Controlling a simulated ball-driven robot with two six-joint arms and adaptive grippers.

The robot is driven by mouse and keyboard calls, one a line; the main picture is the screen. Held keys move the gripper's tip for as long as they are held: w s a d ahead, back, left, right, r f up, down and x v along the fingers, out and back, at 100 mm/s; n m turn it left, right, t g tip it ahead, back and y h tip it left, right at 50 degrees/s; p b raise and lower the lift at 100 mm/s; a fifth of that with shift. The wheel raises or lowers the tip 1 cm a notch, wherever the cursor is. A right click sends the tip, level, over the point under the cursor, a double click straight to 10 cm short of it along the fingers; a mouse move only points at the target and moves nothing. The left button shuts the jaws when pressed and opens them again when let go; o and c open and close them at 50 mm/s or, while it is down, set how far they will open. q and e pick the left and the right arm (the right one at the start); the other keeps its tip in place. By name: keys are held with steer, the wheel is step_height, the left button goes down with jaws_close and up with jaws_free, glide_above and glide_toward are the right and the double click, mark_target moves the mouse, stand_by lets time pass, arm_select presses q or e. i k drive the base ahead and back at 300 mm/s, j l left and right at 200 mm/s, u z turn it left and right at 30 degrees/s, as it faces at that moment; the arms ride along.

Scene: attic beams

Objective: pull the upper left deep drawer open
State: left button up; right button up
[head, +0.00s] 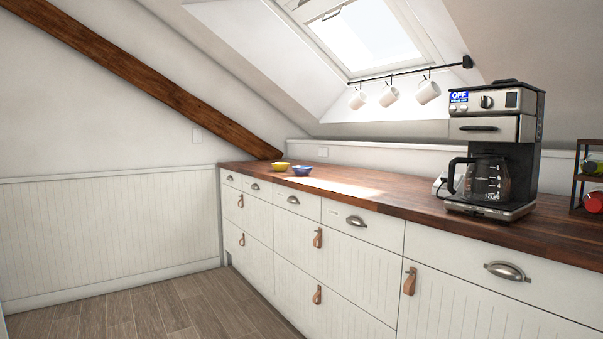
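The white base cabinets run along the wall from the far left end toward the right front. The upper left deep drawer (258,217) is at their far left end, under small shallow drawers. It has a brown leather pull (240,201) and looks shut, its front flush with its neighbours. A lower deep drawer (256,258) with a similar pull sits below it. Neither of my grippers is in the head view.
The wood floor (150,305) before the cabinets is clear. The wooden countertop (360,188) holds a yellow bowl (280,166), a blue bowl (302,171), a coffee maker (520,150) and a small rack (577,178). White mugs (428,92) hang from a rail.

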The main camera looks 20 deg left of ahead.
mark_target(255, 217)
steer(key=i+j+u, duration=1.1)
steer(key=i, duration=0.2)
steer(key=i+j+u, duration=0.3)
steer(key=i, duration=0.25)
steer(key=i+u, duration=0.3)
steer(key=i, duration=0.25)
steer(key=i+z, duration=0.1)
steer(key=i, duration=0.6)
steer(key=i+j, duration=0.15)
steer(key=i, duration=0.55)
steer(key=i+j+z, duration=0.15)
steer(key=i, duration=0.55)
